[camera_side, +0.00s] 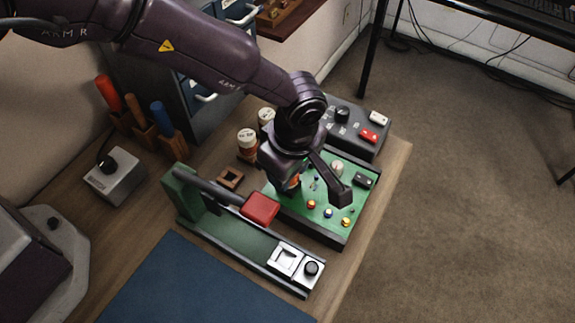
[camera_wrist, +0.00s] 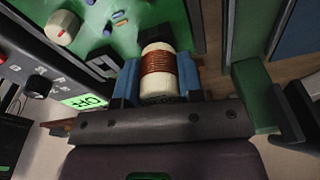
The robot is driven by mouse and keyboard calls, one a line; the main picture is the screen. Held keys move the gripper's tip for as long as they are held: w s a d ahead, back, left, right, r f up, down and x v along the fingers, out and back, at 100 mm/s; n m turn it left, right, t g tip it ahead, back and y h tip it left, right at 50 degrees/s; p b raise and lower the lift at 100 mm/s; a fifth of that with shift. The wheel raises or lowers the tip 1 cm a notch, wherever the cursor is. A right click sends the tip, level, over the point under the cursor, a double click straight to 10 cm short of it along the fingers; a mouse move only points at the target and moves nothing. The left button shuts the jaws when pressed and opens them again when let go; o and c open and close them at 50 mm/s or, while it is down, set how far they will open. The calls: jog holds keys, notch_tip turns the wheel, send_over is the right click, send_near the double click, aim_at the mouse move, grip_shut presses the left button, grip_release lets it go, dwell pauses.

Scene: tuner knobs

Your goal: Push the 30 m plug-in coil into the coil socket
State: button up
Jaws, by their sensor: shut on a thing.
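My gripper (camera_side: 292,182) is over the left part of the green circuit board (camera_side: 325,222). In the wrist view my gripper (camera_wrist: 158,78) has its two blue fingers shut on the sides of a coil (camera_wrist: 158,64). The coil has a cream body with a copper winding around its middle; the lettering near its end is too small to read. In the side view only a small orange part of the coil (camera_side: 294,184) shows beneath my gripper. The coil socket is not clearly visible, and I cannot tell whether the coil touches it.
Two other coils (camera_side: 247,138) (camera_side: 266,117) stand on wooden holders, beside an empty wooden holder (camera_side: 230,178). A green-framed lever device with a red grip (camera_side: 260,209) lies in front of the board. A grey control box (camera_side: 357,128) stands behind it. A blue mat (camera_side: 200,285) is clear.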

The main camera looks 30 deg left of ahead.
jog(key=shift+f, duration=0.35)
dwell(0.3)
jog(key=o, duration=1)
